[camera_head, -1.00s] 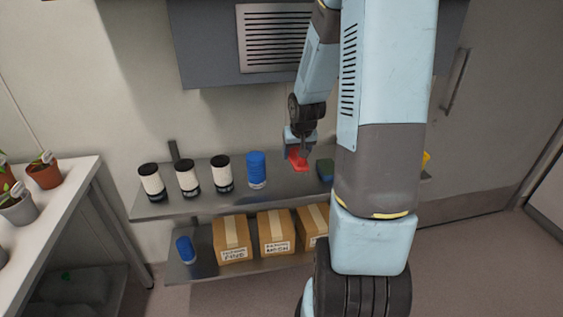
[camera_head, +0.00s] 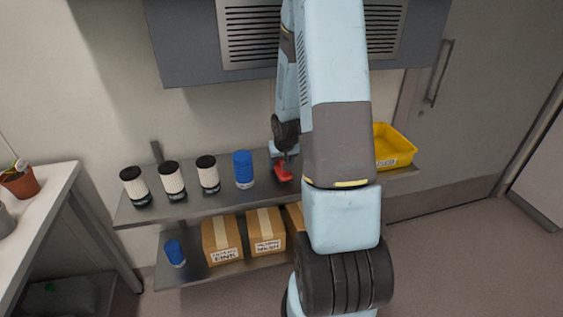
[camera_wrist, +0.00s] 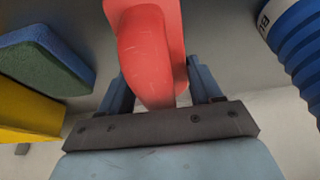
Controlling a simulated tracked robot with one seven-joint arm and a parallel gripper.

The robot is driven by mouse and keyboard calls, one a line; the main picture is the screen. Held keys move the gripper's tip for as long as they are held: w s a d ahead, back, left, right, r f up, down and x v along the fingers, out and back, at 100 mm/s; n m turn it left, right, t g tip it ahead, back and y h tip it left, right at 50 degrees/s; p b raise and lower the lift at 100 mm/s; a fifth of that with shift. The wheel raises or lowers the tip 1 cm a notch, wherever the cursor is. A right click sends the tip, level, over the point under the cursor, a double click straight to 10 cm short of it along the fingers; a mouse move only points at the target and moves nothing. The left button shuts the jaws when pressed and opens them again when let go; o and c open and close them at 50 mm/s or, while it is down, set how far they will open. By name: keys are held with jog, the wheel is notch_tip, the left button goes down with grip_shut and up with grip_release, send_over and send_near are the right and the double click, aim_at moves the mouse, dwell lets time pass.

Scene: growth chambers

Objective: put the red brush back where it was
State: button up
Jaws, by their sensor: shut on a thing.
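The red brush (camera_head: 283,172) is at the upper shelf, just right of the blue ribbed cylinder. In the wrist view its red handle (camera_wrist: 146,50) stands between the two fingers of my gripper (camera_wrist: 158,88). My gripper (camera_head: 284,156) is shut on the brush from above. I cannot tell whether the brush touches the shelf. Its bristles are not visible.
The upper metal shelf (camera_head: 222,203) holds several black-and-white cylinders and a blue cylinder (camera_head: 243,170) left of the brush. A green-and-blue sponge (camera_wrist: 45,60) lies on the brush's other side. A yellow tray (camera_head: 395,148) stands at the right end. Boxes (camera_head: 221,240) sit below.

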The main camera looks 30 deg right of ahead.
jog(key=shift+a, duration=0.15)
jog(key=o, duration=0.9)
jog(key=shift+s, duration=0.1)
jog(key=shift+o, duration=0.2)
jog(key=shift+r, duration=0.15)
